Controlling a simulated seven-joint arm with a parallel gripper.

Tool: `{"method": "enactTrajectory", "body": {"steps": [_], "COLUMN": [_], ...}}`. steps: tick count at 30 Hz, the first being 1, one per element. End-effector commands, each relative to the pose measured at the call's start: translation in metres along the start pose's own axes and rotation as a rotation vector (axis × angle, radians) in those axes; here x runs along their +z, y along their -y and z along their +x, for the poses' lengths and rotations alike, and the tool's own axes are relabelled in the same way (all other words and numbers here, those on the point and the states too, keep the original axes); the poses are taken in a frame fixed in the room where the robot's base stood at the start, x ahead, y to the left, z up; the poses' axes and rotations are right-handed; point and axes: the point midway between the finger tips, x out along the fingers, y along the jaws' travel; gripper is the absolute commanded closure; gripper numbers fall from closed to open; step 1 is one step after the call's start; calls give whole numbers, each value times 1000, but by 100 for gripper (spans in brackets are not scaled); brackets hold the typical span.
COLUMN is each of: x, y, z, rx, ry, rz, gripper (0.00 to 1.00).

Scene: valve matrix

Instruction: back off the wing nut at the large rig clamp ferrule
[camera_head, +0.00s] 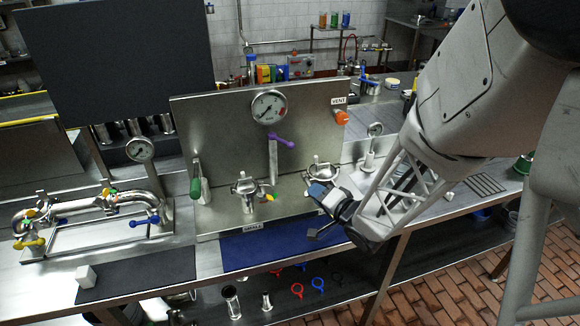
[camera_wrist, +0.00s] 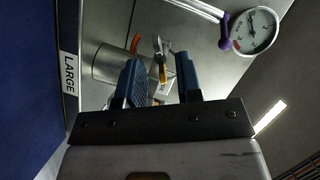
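The large rig clamp ferrule (camera_head: 322,172) is a steel fitting low on the right of the rig panel. In the wrist view its steel cylinder (camera_wrist: 112,64) stands beside a "LARGE" label. A small wing nut with a yellow part (camera_wrist: 162,70) shows between and beyond my fingertips; in the head view my gripper hides it. My gripper (camera_head: 324,192) is at the front of this ferrule, its blue fingers apart. In the wrist view my gripper (camera_wrist: 160,82) is open with a gap between the fingers. I cannot tell whether either finger touches the nut.
A second clamp fitting (camera_head: 246,188) with a coloured nut stands to the left. The steel panel (camera_head: 225,125) behind carries a gauge (camera_head: 268,106), a purple-handled valve (camera_head: 281,140) and an orange vent knob (camera_head: 342,118). A blue mat (camera_head: 270,249) lies clear in front.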

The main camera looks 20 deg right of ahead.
Motion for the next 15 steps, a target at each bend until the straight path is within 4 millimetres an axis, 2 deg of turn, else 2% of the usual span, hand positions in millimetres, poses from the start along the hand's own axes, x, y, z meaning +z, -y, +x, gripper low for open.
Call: {"method": "enactTrajectory", "body": {"steps": [6,15], "x": [0,0], "y": [0,0], "z": [19,28], "rx": [-1,-1], "ry": [1,-1], "rz": [0,-1], "gripper": [67,67]}}
